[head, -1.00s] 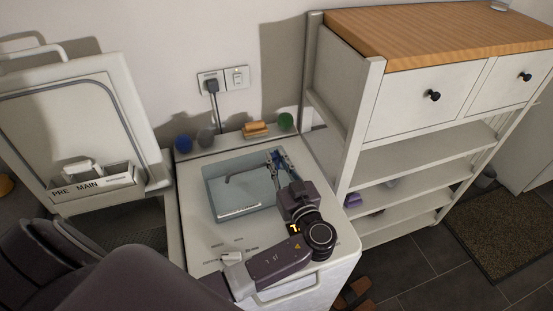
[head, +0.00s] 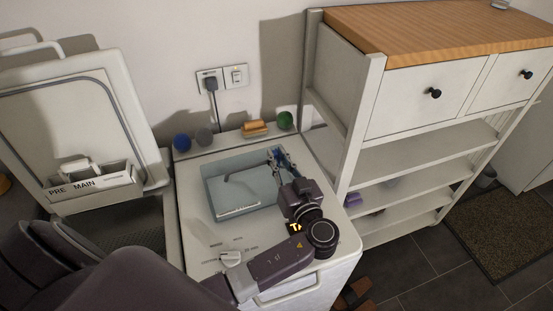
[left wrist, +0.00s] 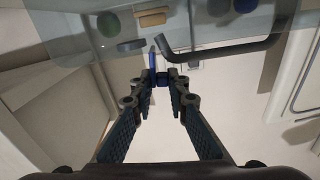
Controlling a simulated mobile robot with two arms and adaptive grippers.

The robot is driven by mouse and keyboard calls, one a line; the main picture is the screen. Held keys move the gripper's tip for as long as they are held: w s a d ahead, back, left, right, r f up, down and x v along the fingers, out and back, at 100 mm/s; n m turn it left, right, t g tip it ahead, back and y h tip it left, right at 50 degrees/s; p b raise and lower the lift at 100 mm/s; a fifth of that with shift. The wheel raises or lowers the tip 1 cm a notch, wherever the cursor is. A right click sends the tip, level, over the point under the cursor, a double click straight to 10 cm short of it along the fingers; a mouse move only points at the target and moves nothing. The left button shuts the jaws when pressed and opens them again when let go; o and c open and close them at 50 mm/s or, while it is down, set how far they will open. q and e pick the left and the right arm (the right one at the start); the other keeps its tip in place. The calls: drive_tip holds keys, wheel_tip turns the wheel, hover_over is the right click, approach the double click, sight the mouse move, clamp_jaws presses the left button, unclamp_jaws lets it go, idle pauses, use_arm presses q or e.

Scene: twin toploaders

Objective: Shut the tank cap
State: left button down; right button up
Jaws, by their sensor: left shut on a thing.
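The tank cap appears to be the pale, see-through panel (head: 226,190) in the top of the right-hand toploader (head: 195,228). It has a dark bent bar handle (head: 245,169), also seen in the left wrist view (left wrist: 228,50). My left gripper (head: 273,157) reaches over the panel to the right end of this bar. In the left wrist view its fingers (left wrist: 161,80) close together near the bar's bent end. The grip point is small and partly hidden by the fingertips. My right gripper is not in view.
The left toploader's lid (head: 75,110) stands open, with a drawer marked PRE and MAIN (head: 95,188). Blue (head: 181,142), grey (head: 204,137) and green (head: 285,120) balls and a wooden block (head: 255,128) line the back ledge. A shelf unit (head: 375,110) stands close on the right.

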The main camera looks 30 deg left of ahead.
use_arm(q)
drive_tip(key=shift+w+d+f+m+b, duration=0.1)
drive_tip(key=shift+w+d+m+b, duration=0.15)
drive_tip(key=shift+m+b, duration=0.45)
drive_tip(key=shift+w+d+f+m+b, duration=0.15)
drive_tip(key=shift+m+b, duration=0.25)
drive_tip(key=shift+m, duration=0.5)
drive_tip(key=shift+w+d+m+b, duration=0.15)
drive_tip(key=shift+w+m+b, duration=0.15)
drive_tip(key=shift+m, duration=0.4)
drive_tip(key=shift+w+d+m, duration=0.1)
drive_tip(key=shift+m, duration=0.5)
drive_tip(key=c, duration=2)
unclamp_jaws()
drive_tip(key=v, duration=1.2)
drive_tip(key=shift+o, duration=0.5)
